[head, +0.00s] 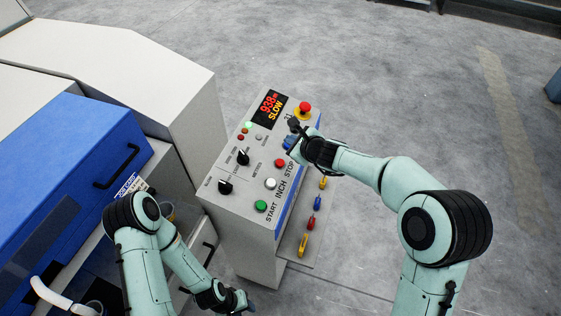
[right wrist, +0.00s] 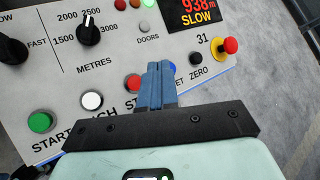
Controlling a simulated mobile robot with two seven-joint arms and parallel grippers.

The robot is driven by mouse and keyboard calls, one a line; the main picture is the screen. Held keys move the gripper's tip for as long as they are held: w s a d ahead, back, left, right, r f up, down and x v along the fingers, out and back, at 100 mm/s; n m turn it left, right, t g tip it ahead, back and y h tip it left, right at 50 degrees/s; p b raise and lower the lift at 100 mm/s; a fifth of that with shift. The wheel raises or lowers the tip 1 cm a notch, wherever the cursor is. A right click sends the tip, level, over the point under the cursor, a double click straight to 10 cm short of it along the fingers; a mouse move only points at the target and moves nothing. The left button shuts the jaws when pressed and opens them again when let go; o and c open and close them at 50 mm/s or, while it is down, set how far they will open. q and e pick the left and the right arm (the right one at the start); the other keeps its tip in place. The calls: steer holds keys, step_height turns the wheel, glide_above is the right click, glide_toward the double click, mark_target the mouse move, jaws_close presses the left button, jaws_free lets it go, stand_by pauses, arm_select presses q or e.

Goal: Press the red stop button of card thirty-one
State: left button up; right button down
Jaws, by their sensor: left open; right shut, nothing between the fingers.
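The red stop button (head: 280,163) is a small round button on the sloping grey panel (head: 228,172), above the word STOP. In the right wrist view the red button (right wrist: 133,82) shows just left of my fingers, partly hidden by them. My right gripper (head: 288,144) is shut and empty over the panel's right side, beyond the stop button; its blue fingers (right wrist: 158,82) partly cover a blue button (right wrist: 171,70). I cannot tell whether they touch the panel. My left gripper (head: 242,303) is open and low, in front of the console. The number 31 (right wrist: 202,38) marks the panel.
A red mushroom button (head: 305,107) on a yellow base stands at the panel's far right corner. White (head: 270,183) and green (head: 260,206) buttons and black knobs line the panel. The display (head: 269,109) reads 938 m, SLOW.

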steer(key=b, duration=0.4)
glide_above(280, 163)
steer(key=s+d, duration=0.1)
steer(key=d, duration=0.1)
step_height(280, 163, down, 8)
steer(key=shift+s+a+r, duration=0.1)
steer(key=shift+a+r, duration=0.05)
arm_select(q)
steer(key=s+f, duration=0.4)
steer(key=f, duration=0.2)
steer(key=shift+s+f+g+b, duration=0.15)
steer(key=shift+s+g+b, duration=0.15)
steer(key=shift+s+b, duration=0.1)
arm_select(e)
steer(key=shift+a+f, duration=0.15)
steer(key=shift+f, duration=0.3)
arm_select(q)
steer(key=shift+w, duration=0.1)
arm_select(e)
steer(key=shift+w, duration=0.2)
arm_select(q)
steer(key=shift+s+f+b, duration=0.25)
steer(key=shift+f+b, duration=0.1)
arm_select(e)
steer(key=shift+a+f, duration=0.1)
steer(key=shift+f, duration=0.25)
